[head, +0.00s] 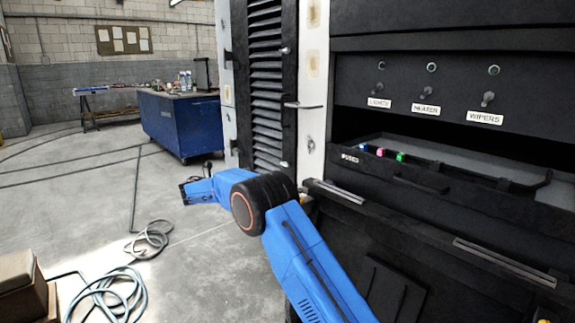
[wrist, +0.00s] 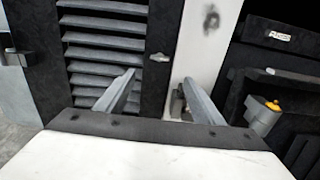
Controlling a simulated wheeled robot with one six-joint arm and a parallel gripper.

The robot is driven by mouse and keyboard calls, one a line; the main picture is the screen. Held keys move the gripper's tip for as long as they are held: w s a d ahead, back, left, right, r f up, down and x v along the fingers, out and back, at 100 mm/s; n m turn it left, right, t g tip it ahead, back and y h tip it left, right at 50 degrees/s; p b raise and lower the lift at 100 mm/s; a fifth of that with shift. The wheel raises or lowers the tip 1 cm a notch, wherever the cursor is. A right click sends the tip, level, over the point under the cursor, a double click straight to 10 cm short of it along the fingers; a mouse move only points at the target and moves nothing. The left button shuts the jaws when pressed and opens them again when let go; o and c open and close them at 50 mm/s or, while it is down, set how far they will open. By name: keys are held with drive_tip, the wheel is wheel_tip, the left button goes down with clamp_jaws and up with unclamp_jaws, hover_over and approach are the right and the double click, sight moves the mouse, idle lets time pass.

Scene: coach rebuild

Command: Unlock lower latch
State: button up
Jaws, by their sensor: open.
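The black louvred door (head: 267,85) stands at the left side of the dark cabinet. It fills the left of the wrist view (wrist: 105,38). A small pale metal latch (wrist: 160,57), apparently the lower one, lies roughly sideways at the door's right edge, by the white post. In the head view the lower latch (head: 284,163) sits low on the same edge. My gripper (wrist: 158,78) is open and empty, its two grey fingers apart. The latch appears between and beyond the fingertips; contact is not visible. In the head view my blue arm reaches left, and the gripper cannot be made out.
An upper latch (head: 285,50) and a horizontal handle (head: 304,105) are higher up. The fuse drawer (head: 420,185) juts out at right. A grey cylinder with a yellow top (wrist: 268,112) is right of my fingers. Hoses (head: 115,295) lie on the floor; a blue workbench (head: 180,125) stands behind.

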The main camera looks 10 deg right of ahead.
sight(284, 164)
drive_tip(key=x, duration=1.7)
drive_tip(key=shift+w+d, duration=0.2)
drive_tip(key=shift+d, duration=0.1)
drive_tip(key=shift+c, duration=0.6)
drive_tip(key=c, duration=0.9)
